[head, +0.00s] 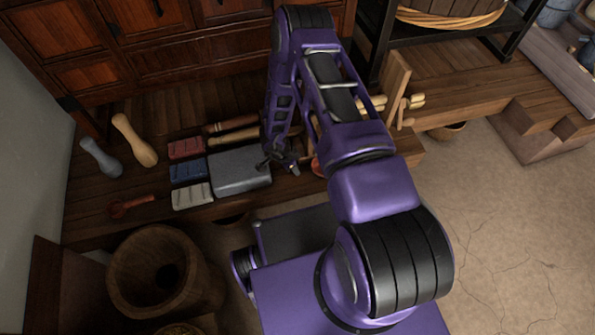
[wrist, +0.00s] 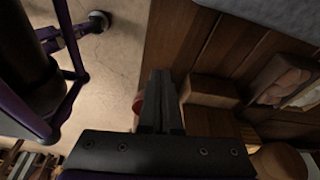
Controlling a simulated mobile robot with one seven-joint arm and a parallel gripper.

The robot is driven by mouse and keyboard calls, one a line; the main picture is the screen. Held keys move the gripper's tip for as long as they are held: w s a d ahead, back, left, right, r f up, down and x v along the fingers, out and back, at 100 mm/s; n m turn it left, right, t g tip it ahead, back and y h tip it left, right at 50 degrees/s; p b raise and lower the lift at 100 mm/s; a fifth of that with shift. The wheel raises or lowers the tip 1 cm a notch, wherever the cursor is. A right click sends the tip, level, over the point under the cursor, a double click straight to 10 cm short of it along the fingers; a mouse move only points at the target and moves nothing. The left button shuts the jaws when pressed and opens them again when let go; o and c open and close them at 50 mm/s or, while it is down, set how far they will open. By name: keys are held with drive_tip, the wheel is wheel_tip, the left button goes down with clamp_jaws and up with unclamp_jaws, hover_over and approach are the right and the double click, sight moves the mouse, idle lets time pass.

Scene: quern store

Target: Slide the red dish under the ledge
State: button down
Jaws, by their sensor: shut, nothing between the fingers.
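The red dish (head: 316,167) shows only as a small orange-red patch beside my arm, near the front edge of the wooden ledge. My arm hides most of it. In the wrist view a red sliver of it (wrist: 137,104) shows just left of my fingers; I cannot tell whether they touch. My gripper (head: 294,169) is shut and empty, low by the ledge's front edge, right of the grey block. Its fingers also show in the wrist view (wrist: 161,85). The wooden ledge (head: 85,215) runs along the cabinet; its planks also show in the wrist view (wrist: 185,35).
On the ledge are a grey block (head: 240,171), several coloured blocks, wooden tools and a red spoon-like item (head: 130,205). A wooden barrel (head: 125,285) stands at front left. A brown bowl (head: 447,131) sits by the ledge at right. The floor (head: 500,240) at right is clear.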

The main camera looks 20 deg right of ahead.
drive_tip(key=p+v, duration=0.1)
drive_tip(key=v, duration=0.5)
drive_tip(key=shift+r, duration=0.45)
drive_tip(key=c, duration=1.5)
unclamp_jaws()
drive_tip(key=shift+s, duration=0.1)
drive_tip(key=shift+c, duration=0.2)
